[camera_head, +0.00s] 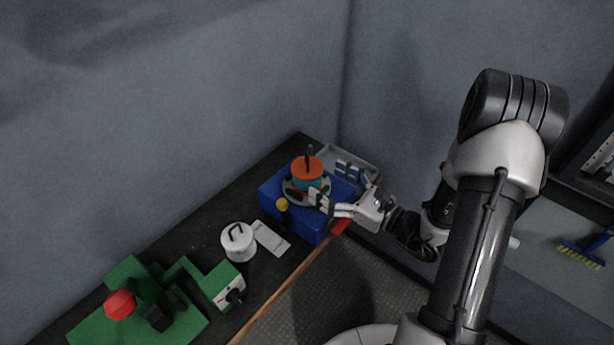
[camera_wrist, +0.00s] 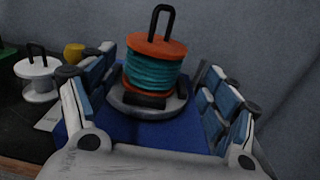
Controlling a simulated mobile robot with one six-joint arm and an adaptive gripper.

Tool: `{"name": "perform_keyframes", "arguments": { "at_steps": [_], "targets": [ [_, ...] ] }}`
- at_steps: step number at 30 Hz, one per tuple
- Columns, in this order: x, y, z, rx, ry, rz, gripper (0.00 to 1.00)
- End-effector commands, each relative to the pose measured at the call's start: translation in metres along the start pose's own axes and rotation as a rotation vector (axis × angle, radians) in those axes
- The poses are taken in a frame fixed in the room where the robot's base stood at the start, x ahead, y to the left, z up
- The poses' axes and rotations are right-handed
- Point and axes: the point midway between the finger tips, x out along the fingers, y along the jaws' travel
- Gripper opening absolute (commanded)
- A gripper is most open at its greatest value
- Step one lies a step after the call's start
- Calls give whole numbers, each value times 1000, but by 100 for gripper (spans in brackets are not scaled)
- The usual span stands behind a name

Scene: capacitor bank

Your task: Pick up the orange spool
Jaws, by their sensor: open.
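The orange spool (camera_head: 307,169) carries teal winding and has a dark loop handle on top. It stands upright on a grey round base on a blue block (camera_head: 273,197). In the wrist view the spool (camera_wrist: 155,62) is ahead, between my open fingers, with the blue block's top (camera_wrist: 135,130) below. My gripper (camera_head: 338,190) comes in from the right at the spool's height, its fingers spread. The wrist view shows the two fingers of my gripper (camera_wrist: 158,95) on either side, apart from the spool. The spool's far side is hidden.
A white lidded pot (camera_head: 238,243) and a pale flat plate (camera_head: 270,238) lie left of the block. A green machine (camera_head: 215,285) with a red knob (camera_head: 120,304) is at lower left. A yellow knob (camera_head: 282,204) is by the block. A grey tray (camera_head: 345,158) and walls stand behind.

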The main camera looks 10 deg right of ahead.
Motion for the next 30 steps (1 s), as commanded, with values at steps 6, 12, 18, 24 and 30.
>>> {"name": "perform_keyframes", "arguments": {
  "at_steps": [6, 12, 18, 24, 30],
  "targets": [
    [16, 1, 1, -1, 0, 2, 80],
    [43, 9, 7, -2, 0, 6, 80],
    [63, 8, 8, -1, 0, 2, 80],
    [65, 8, 8, 0, 0, 0, 80],
    [65, 8, 8, 0, 0, 0, 70]
  ]
}}
